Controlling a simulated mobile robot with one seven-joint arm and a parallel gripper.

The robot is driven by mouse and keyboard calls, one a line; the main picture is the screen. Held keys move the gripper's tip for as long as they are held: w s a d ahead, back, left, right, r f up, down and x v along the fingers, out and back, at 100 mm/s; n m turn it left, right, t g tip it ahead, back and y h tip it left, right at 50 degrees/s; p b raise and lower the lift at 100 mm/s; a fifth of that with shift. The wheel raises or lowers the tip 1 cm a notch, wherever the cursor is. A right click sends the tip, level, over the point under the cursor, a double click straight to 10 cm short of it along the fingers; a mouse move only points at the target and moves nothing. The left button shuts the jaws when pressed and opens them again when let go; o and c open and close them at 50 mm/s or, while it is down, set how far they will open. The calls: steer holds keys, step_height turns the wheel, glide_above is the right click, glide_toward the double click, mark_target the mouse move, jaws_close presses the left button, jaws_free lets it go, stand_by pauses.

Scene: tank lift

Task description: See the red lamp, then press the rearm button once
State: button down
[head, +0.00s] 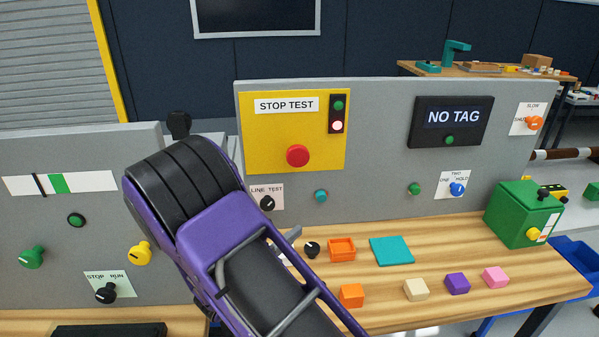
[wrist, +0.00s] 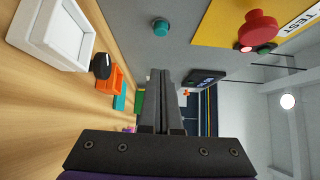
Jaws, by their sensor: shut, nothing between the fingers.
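The yellow STOP TEST panel (head: 262,135) carries a red mushroom button (head: 297,156) and a small two-lamp unit. Its lower lamp (head: 338,126) glows whitish with a red rim; the upper lamp (head: 339,105) is green. In the wrist view the lower lamp (wrist: 246,48) shines red-white beside the red mushroom button (wrist: 258,30). No button reads "rearm" legibly. A teal button (head: 321,196) sits below the panel; it also shows in the wrist view (wrist: 161,28), apart from my fingers.
A LINE TEST knob (head: 267,203) and a green button (head: 414,188) flank the teal button. On the bench are a black knob (head: 312,249), an orange tray (head: 341,243), a teal pad (head: 391,250) and several blocks. A white tray (wrist: 88,38) lies near my gripper.

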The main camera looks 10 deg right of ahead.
steer(key=s+d, duration=0.1)
steer(key=b, duration=0.1)
glide_toward(326, 199)
steer(key=s+d+x, duration=0.1)
steer(key=x, duration=0.4)
steer(key=shift+w+a, duration=0.25)
steer(key=shift+w, duration=0.5)
